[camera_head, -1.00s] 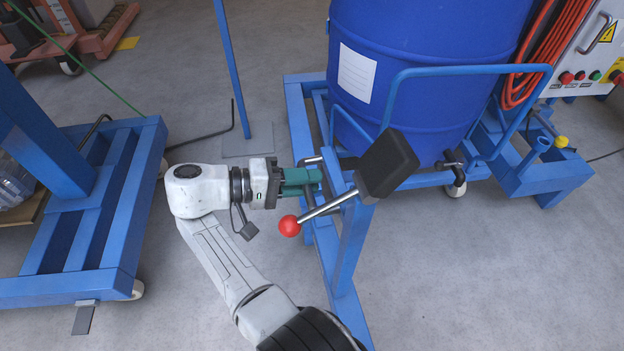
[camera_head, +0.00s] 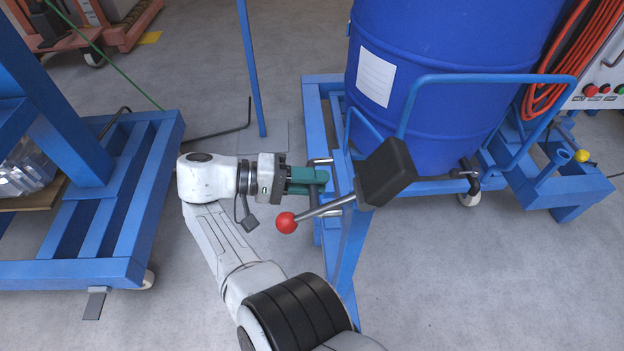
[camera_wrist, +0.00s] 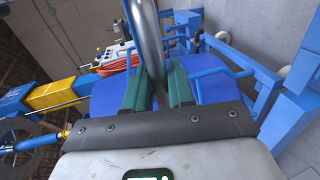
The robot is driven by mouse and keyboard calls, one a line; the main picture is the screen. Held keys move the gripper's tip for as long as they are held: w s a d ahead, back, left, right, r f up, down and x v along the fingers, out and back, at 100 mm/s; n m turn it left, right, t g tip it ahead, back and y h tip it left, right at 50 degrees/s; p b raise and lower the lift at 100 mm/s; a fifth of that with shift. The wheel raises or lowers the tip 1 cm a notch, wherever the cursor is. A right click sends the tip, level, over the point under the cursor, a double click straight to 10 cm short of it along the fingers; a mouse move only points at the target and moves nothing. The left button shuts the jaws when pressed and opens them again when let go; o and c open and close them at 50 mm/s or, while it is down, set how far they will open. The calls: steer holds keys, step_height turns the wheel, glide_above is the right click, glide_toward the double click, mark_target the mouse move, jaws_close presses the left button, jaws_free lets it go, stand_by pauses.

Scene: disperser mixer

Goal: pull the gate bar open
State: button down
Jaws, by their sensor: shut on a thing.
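My gripper (camera_head: 318,176), with green fingers, is shut on a steel bar handle (camera_head: 320,160) beside the blue frame, left of the drum. In the wrist view the curved steel tube of the handle (camera_wrist: 147,30) rises between the two green fingers (camera_wrist: 160,90). A blue tubular bar (camera_head: 480,78) curves across the front of the blue drum (camera_head: 440,60); it looks like the gate bar, but its link to the handle is hidden.
A lever with a red ball (camera_head: 286,222) and a black pad (camera_head: 384,172) sits close to my gripper. A thin blue post (camera_head: 250,70) and a blue wheeled frame (camera_head: 150,200) stand to the left. Grey floor is clear at the lower right.

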steer(key=c, duration=1.1)
jaws_free()
steer(key=shift+w+d, duration=0.1)
steer(key=shift+d, duration=0.05)
steer(key=shift+a, duration=0.25)
steer(key=b+v, duration=0.7)
steer(key=b, duration=0.4)
